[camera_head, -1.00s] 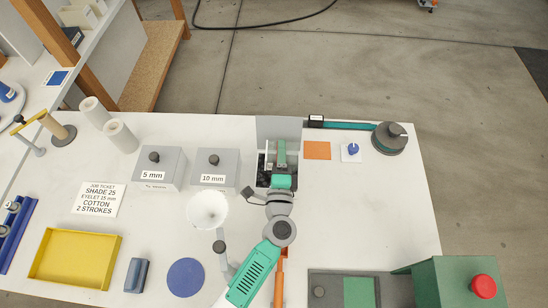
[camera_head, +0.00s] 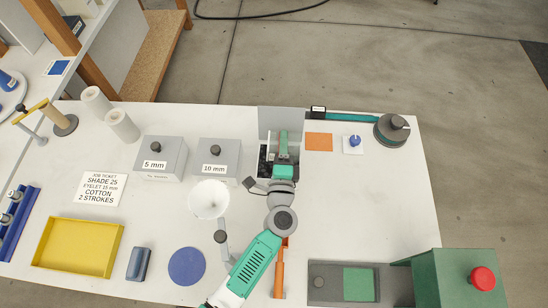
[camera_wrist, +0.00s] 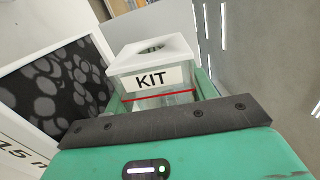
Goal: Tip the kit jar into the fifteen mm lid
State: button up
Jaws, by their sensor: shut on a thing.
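My gripper (camera_head: 284,150) is shut on the kit jar, over the open grey box at the middle back of the table. The kit jar (camera_wrist: 152,78) shows in the wrist view between the green fingers, with a white top with a hole, a KIT label and a red line. Its contents are hard to make out. Left of it is a dark inside face with grey round shapes (camera_wrist: 45,95), beside a partly cut-off "15 m" label (camera_wrist: 20,150). The box's raised grey lid (camera_head: 280,121) stands behind my gripper in the head view.
Closed 5 mm (camera_head: 162,158) and 10 mm (camera_head: 219,158) boxes stand to the left. An orange pad (camera_head: 319,142) and a blue-knobbed piece (camera_head: 354,141) lie right. The table's right middle is clear.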

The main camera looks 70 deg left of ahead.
aim_at(299, 157)
jog(key=f, duration=0.1)
jog(key=d+f, duration=0.1)
jog(key=w+f, duration=0.1)
jog(key=shift+d+m+h, duration=0.3)
jog(key=shift+d+h, duration=0.1)
jog(key=shift+r+p, duration=0.2)
jog(key=shift+p, duration=0.1)
jog(key=shift+m+t, duration=0.3)
jog(key=shift+m, duration=0.6)
jog(key=r+p, duration=0.1)
jog(key=w+d+r+p, duration=0.1)
jog(key=w+r, duration=0.1)
jog(key=shift+w+d+r+p, duration=0.2)
jog(key=shift+d+r+p, duration=0.1)
jog(key=shift+p, duration=0.1)
jog(key=r+m, duration=0.1)
jog(key=r+m+p, duration=0.1)
jog(key=m, duration=0.1)
jog(key=w+r+m, duration=0.1)
jog(key=shift+w+a, duration=0.1)
jog(key=shift+a, duration=0.25)
jog(key=w+r+m+p, duration=0.3)
jog(key=r+m, duration=0.2)
jog(key=m, duration=0.6)
jog(key=shift+w+d+r, duration=0.15)
jog(key=shift+d, duration=0.2)
